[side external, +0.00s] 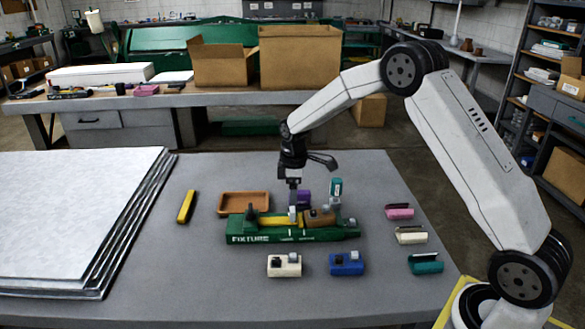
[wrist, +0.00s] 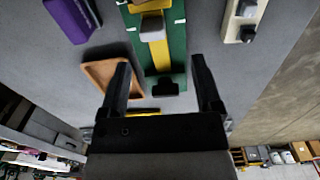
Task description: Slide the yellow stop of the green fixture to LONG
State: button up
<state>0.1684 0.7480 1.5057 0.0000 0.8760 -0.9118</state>
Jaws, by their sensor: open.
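The green fixture (side external: 290,236) lies lengthwise on the grey table, with "FIXTURE" on its front face. It also shows in the wrist view (wrist: 178,48). Its yellow stop (side external: 268,221) is a long strip along the top, also in the wrist view (wrist: 160,56), with a grey block (wrist: 152,28) on it. A brown piece (side external: 320,218) sits at the fixture's right part. The scale labels are too small to read. My gripper (side external: 293,187) is above the fixture near the grey block; in the wrist view (wrist: 161,62) its fingers are apart and empty, straddling the strip's view.
An orange-brown tray (side external: 231,195) and a purple piece (side external: 304,198) stand behind the fixture. Cream (side external: 284,266) and blue (side external: 346,264) blocks lie in front. Pink, cream and teal pieces lie right. A yellow bar (side external: 186,206) and stacked sheets (side external: 75,215) lie left.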

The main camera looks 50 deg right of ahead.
aim_at(292, 209)
jog(key=shift+w+d+f, duration=0.25)
jog(key=shift+w+d, duration=0.05)
jog(key=shift+w, duration=0.15)
jog(key=shift+f, duration=3.9)
jog(key=shift+c, duration=0.2)
grip_shut()
jog(key=shift+r, duration=0.1)
